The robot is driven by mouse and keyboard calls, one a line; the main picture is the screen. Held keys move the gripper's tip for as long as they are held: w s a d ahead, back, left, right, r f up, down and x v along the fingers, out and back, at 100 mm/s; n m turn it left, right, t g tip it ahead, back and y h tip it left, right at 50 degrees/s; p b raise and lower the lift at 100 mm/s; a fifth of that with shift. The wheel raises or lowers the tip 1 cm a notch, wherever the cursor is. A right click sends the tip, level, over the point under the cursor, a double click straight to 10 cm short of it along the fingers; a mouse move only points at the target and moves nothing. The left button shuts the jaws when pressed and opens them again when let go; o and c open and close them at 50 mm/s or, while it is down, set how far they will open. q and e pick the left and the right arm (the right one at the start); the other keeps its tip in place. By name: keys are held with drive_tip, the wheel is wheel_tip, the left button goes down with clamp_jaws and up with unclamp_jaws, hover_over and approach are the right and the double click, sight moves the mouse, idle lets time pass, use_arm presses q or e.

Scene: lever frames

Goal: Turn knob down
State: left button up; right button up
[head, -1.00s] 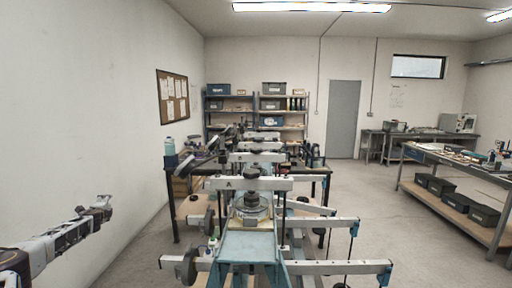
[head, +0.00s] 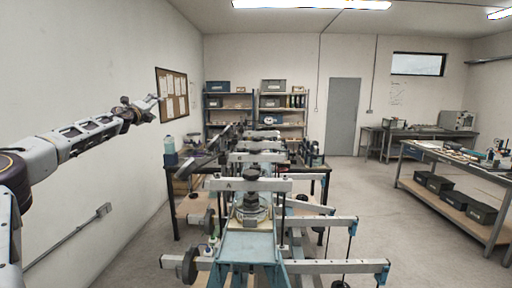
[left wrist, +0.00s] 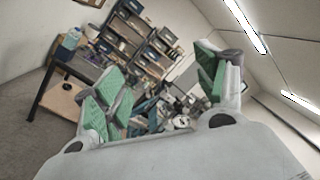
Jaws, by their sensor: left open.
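A lever frame stands in the centre of the head view, with a pale horizontal beam (head: 215,185) marked A. A dark round knob (head: 251,174) sits at the middle of this beam, above a round part on the blue stand (head: 250,247). My left gripper (head: 152,104) is raised at the left, well apart from the knob and higher in the picture. In the left wrist view the left gripper (left wrist: 155,98) is open, its green-padded fingers spread with nothing held between them. The knob cannot be made out clearly in the wrist view. My right gripper is not seen.
More lever frames stand in a row behind, near a dark-legged table (head: 175,205). Long weighted arms (head: 335,267) stick out to the right at the front. The left wall carries a cork board (head: 172,94) near my gripper. Open floor lies to the right.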

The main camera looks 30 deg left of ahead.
use_arm(q)
drive_tip(key=w+d+r+m+t+h, duration=0.1)
drive_tip(key=w+d+r+m+h, duration=0.3)
drive_tip(key=d+r, duration=0.6)
drive_tip(key=w+d+r+m+g+h, duration=0.1)
drive_tip(key=w+d+m+h, duration=0.15)
drive_tip(key=d, duration=0.75)
drive_tip(key=w+d+r+m+h, duration=0.1)
drive_tip(key=d+m+h, duration=0.15)
drive_tip(key=d, duration=0.65)
drive_tip(key=w+d+r+m+g+h, duration=0.15)
drive_tip(key=d+m, duration=0.25)
drive_tip(key=d, duration=0.6)
drive_tip(key=s+d+f+m+g, duration=0.15)
drive_tip(key=d+f+g, duration=0.35)
drive_tip(key=d+f, duration=0.55)
drive_tip(key=s+a+f+n+g+y, duration=0.2)
drive_tip(key=s+f+n+g, duration=0.1)
drive_tip(key=s, duration=0.3)
drive_tip(key=s+a+f+n+g+y, duration=0.2)
drive_tip(key=s+a+f+n+g, duration=0.1)
drive_tip(key=s+f+n+g, duration=0.1)
drive_tip(key=s+f+g+p, duration=0.1)
drive_tip(key=s+f, duration=0.1)
drive_tip(key=s, duration=0.1)
drive_tip(key=shift+s+a+y, duration=0.15)
drive_tip(key=shift+a+y, duration=0.1)
drive_tip(key=shift+y, duration=0.1)
drive_tip(key=shift+f+n, duration=0.1)
drive_tip(key=shift+n, duration=0.15)
